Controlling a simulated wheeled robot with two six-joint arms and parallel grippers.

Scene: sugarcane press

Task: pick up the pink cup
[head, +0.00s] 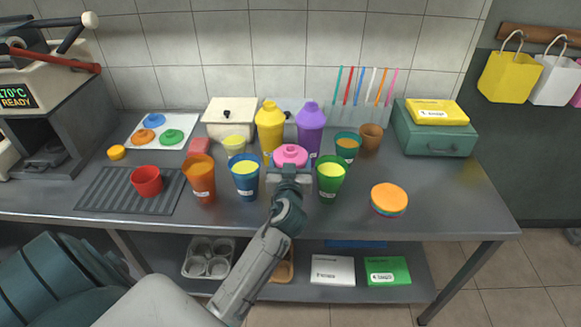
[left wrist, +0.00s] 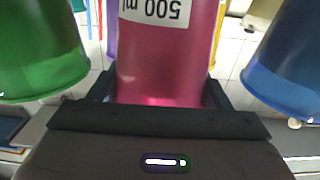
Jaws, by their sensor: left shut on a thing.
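The pink cup (head: 290,155) is between the blue cup (head: 245,178) and the green cup (head: 330,178) in the head view. My left gripper (head: 289,178) is shut on it from the front, hiding most of its body. In the left wrist view the pink cup (left wrist: 165,60) sits between the two fingers, its 500 ml label upside down in the picture. I cannot tell whether its base touches the counter. My right gripper is not in view.
The green cup (left wrist: 40,50) and blue cup (left wrist: 300,60) stand close on either side. An orange cup (head: 199,178), yellow bottle (head: 269,125) and purple bottle (head: 310,130) are near. Stacked coloured discs (head: 389,199) lie right.

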